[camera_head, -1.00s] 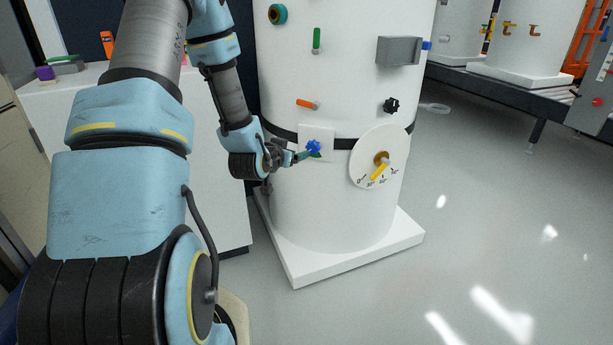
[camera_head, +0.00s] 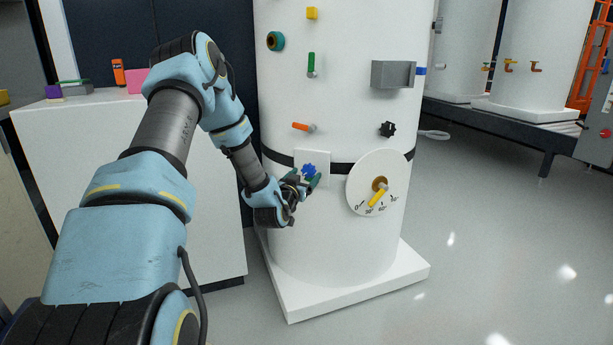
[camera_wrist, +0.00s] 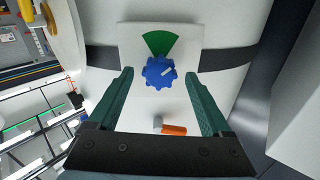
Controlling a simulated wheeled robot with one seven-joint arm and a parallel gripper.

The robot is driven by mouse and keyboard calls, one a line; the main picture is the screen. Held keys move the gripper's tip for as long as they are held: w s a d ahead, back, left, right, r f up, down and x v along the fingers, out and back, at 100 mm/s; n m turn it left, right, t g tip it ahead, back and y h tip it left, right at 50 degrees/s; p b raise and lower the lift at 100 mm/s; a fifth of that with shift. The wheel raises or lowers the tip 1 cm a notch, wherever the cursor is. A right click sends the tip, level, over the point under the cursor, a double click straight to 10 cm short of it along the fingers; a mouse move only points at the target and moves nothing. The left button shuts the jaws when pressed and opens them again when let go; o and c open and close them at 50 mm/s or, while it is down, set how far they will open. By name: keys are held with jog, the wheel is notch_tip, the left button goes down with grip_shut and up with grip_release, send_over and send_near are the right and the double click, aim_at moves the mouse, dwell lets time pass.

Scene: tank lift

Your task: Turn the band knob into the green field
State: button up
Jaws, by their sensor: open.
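The band knob (camera_wrist: 158,74) is a blue scalloped knob on a white square plate (camera_wrist: 190,38) at the black band of the tank. A green wedge field (camera_wrist: 160,42) is on the plate, above the knob in the wrist view. In the head view the knob (camera_head: 309,169) is partly covered by my gripper (camera_head: 304,184). My gripper (camera_wrist: 160,80) is open, with its dark green fingers left and right of the knob and gaps on both sides. I cannot tell whether the fingertips reach its depth.
A white dial (camera_head: 362,202) with a yellow pointer sits right of the plate in the head view. An orange handle (camera_head: 302,127) and a black knob (camera_head: 387,129) are above. A grey box (camera_head: 392,74) sticks out higher up. A white cabinet (camera_head: 130,190) stands left.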

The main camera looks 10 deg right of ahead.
jog(key=shift+x, duration=0.85)
grip_shut()
